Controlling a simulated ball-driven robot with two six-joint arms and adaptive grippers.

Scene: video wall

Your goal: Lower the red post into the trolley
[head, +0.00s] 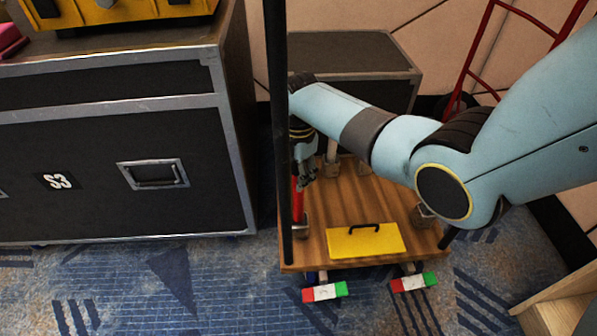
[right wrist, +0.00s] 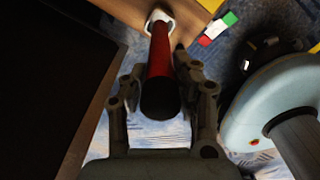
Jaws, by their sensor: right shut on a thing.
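The red post (head: 298,205) stands nearly upright over the left side of the trolley's wooden deck (head: 375,205). My right gripper (head: 304,172) is shut on its upper part. In the right wrist view the red post (right wrist: 160,55) lies between the two fingers (right wrist: 160,85), its dark top end towards the camera. Its far end meets a pale round socket (right wrist: 160,19) on the deck. I cannot tell how deep it sits. A metal socket (head: 302,228) shows at the post's foot in the head view. My left gripper is not in view.
A yellow lidded box (head: 364,242) with a black handle lies on the deck. A black upright bar (head: 280,130) passes close left of the post. A black flight case (head: 95,160) stands left, another case (head: 345,55) behind. A red hand truck (head: 480,50) stands back right.

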